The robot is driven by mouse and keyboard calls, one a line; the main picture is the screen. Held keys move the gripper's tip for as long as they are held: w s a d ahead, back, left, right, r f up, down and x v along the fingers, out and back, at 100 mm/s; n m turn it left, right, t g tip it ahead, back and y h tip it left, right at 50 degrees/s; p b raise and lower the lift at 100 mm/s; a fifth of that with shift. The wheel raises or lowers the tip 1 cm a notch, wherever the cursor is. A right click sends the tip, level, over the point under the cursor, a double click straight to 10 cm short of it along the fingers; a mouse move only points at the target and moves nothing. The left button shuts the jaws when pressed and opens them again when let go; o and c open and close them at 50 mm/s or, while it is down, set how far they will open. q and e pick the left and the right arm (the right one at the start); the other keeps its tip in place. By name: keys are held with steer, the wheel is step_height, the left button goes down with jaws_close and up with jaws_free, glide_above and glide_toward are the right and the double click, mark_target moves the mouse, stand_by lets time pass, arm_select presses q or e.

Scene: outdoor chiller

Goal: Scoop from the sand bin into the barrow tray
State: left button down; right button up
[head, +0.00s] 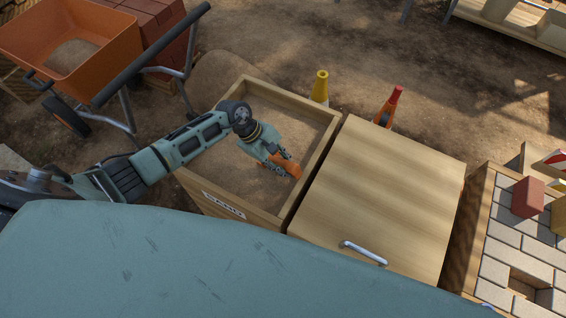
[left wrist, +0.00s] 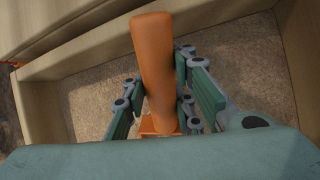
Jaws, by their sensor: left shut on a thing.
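The sand bin (head: 315,160) is an open wooden box with a SAND label on its front, holding a layer of brown sand. My left gripper (head: 278,160) is inside the bin's outline, shut on the orange handle of a scoop (head: 288,165). In the left wrist view the scoop (left wrist: 153,65) stands up between the fingers (left wrist: 165,115); its lower part is mostly hidden, so I cannot tell whether it touches the sand. The orange barrow tray (head: 115,48) is at the upper left, with a patch of sand in it. My right gripper is not in view.
A closed wooden box with a metal handle (head: 380,220) stands right beside the bin. Yellow (head: 320,88) and red-topped (head: 388,106) bottle-like things stand behind. The barrow's dark handle (head: 150,55) reaches between tray and bin. Bricks (head: 165,45) are stacked behind the barrow.

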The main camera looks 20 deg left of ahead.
arm_select(q)
step_height(320, 180, up, 16)
steer(key=p, duration=0.9)
steer(key=shift+r+p, duration=0.15)
steer(key=shift+p, duration=0.2)
steer(key=shift+w, duration=0.1)
